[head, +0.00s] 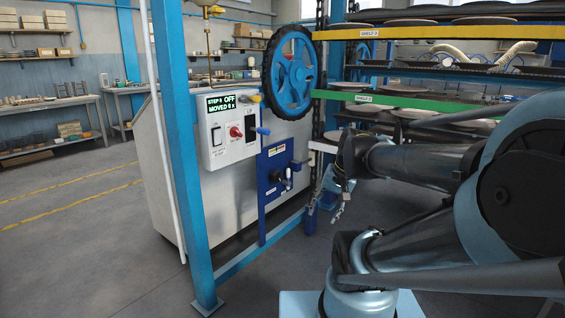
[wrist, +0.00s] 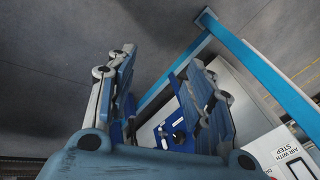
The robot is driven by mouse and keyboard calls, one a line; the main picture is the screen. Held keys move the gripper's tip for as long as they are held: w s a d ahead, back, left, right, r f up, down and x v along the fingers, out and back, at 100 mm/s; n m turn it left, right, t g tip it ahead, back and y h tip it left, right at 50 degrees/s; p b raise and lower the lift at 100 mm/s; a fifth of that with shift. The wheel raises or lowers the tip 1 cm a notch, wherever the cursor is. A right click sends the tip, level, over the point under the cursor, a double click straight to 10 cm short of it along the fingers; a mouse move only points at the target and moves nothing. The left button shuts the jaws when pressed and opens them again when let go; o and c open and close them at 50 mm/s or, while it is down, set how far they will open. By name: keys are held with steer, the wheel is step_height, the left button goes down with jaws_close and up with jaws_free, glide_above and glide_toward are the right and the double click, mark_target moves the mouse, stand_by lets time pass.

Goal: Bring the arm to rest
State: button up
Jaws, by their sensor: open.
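My gripper (head: 338,205) hangs at the end of my arm near the middle of the head view, in front of the green-edged shelves. Its fingers point down and it looks empty. In the wrist view, its two blue fingers (wrist: 163,85) stand apart with bare grey floor and part of the dryer's frame between and behind them. My arm is folded across the right of the head view. No object of the task is in the fingers.
A control box (head: 228,131) reading "STEP" and "OFF", a blue handwheel (head: 290,72) and a blue latch plate (head: 278,170) are left of my gripper. A blue post (head: 180,150) stands nearer. Shelves with plates (head: 405,101) are behind my arm. Floor at left is clear.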

steer(key=s+d+f+n+h, duration=0.3)
steer(key=s+d+f, duration=0.1)
steer(key=s+d, duration=0.2)
steer(key=shift+f+g, duration=0.3)
steer(key=shift+g, duration=0.1)
steer(key=shift+w+f, duration=0.2)
steer(key=shift+w, duration=0.25)
stand_by(0.5)
